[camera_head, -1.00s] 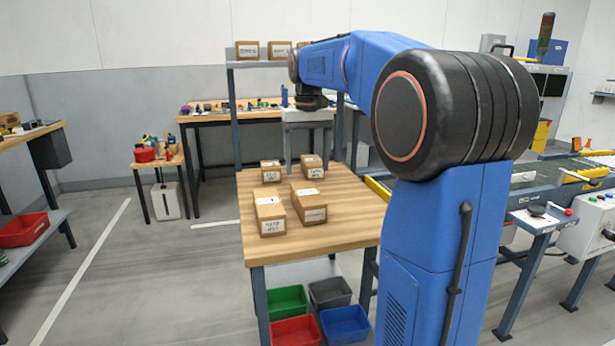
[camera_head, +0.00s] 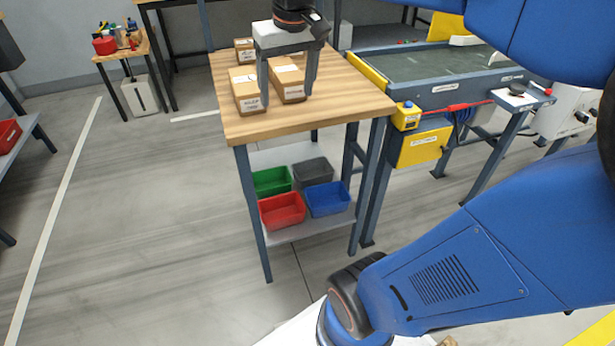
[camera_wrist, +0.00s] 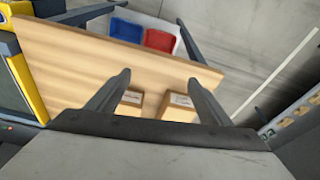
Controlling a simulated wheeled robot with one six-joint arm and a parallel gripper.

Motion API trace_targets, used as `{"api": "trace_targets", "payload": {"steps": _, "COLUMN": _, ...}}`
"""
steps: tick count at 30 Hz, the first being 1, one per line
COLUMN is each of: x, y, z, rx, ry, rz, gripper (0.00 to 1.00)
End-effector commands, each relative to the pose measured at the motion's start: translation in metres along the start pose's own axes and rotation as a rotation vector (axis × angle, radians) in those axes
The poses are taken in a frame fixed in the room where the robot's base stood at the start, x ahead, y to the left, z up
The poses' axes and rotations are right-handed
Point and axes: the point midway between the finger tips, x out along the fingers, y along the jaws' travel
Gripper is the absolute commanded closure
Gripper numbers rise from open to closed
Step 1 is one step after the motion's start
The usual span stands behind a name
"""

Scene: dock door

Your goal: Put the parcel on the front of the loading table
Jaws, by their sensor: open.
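The loading table (camera_head: 345,98) has a wooden top with brown cardboard parcels on it. The front left parcel (camera_head: 246,88) and the front right parcel (camera_head: 290,88) sit side by side, and a third parcel (camera_head: 244,51) is behind. My gripper (camera_head: 286,101) is open and pointing down; in the head view its fingers appear on either side of the front right parcel. Contact cannot be told. In the wrist view, my gripper (camera_wrist: 159,77) shows two parcel ends (camera_wrist: 178,106) between and below its fingers. The gripper's body hides part of the parcels and the back of the table.
The tabletop's front strip is bare. Red (camera_head: 282,211), blue (camera_head: 327,198), green (camera_head: 271,181) and grey (camera_head: 313,171) bins stand on the shelf below. A conveyor (camera_head: 440,65) with a yellow edge adjoins on the right. The floor on the left is open.

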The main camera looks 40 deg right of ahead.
Motion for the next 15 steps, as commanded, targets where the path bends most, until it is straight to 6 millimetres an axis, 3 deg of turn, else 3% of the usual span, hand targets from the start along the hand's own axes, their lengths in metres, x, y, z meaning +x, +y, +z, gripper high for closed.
{"api": "trace_targets", "payload": {"steps": 1, "x": 0.006, "y": -0.005, "z": 0.019, "rx": -0.014, "ry": 0.019, "rz": -0.003, "gripper": 0.27}}
{"api": "trace_targets", "payload": {"steps": 9, "x": 0.052, "y": -0.020, "z": 0.106, "rx": -0.081, "ry": 0.119, "rz": -0.021, "gripper": 0.27}}
{"api": "trace_targets", "payload": {"steps": 15, "x": 0.086, "y": -0.025, "z": 0.154, "rx": -0.118, "ry": 0.175, "rz": -0.034, "gripper": 0.27}}
